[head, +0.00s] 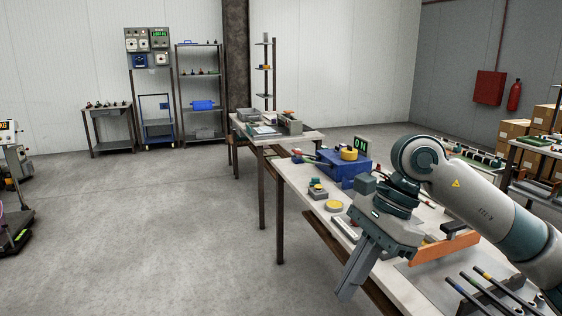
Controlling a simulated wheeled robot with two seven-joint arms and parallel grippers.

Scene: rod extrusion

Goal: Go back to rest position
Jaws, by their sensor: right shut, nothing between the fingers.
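My right arm (485,205) comes in from the right and reaches over the workbench. Its right gripper (346,290) points down at the bench's left long edge. The fingers are together and nothing shows between them. My left gripper is not in the head view. The white-topped workbench (298,180) carries a blue machine (343,172) with a yellow round part and a lit "ON" display (361,146). Part of the bench is hidden behind my right arm and gripper.
An orange bar (432,250) and several dark rods (480,290) lie on the bench right of the gripper. A second table (300,137) stands behind.

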